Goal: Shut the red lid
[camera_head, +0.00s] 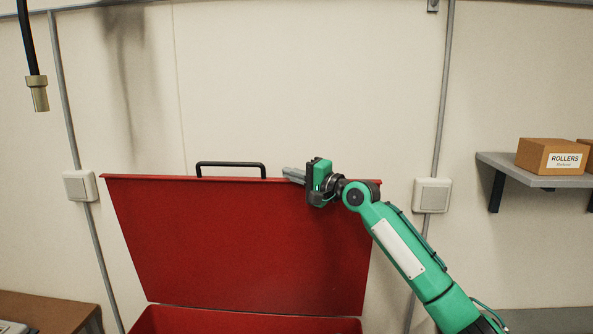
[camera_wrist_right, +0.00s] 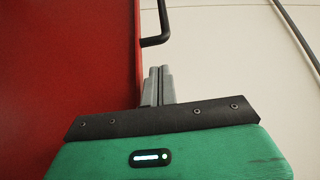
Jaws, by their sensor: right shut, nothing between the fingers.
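The red lid (camera_head: 240,245) stands open and raised, nearly upright, above the red box (camera_head: 250,322), whose top edge shows at the bottom of the head view. A black handle (camera_head: 231,165) sits on the lid's top edge. My right gripper (camera_head: 286,172) is shut and empty at the lid's top edge, just right of the handle. In the right wrist view, the shut fingers (camera_wrist_right: 158,72) point along the red lid (camera_wrist_right: 65,70), close to its edge and below the handle (camera_wrist_right: 157,40). I cannot tell whether they touch the lid. My left gripper is not in view.
A shelf (camera_head: 540,181) with a cardboard box (camera_head: 552,156) labelled ROLLERS is on the right wall. A wooden surface (camera_head: 45,312) is at lower left. A black cable with a brass end (camera_head: 38,93) hangs at upper left. Wall boxes (camera_head: 80,185) flank the lid.

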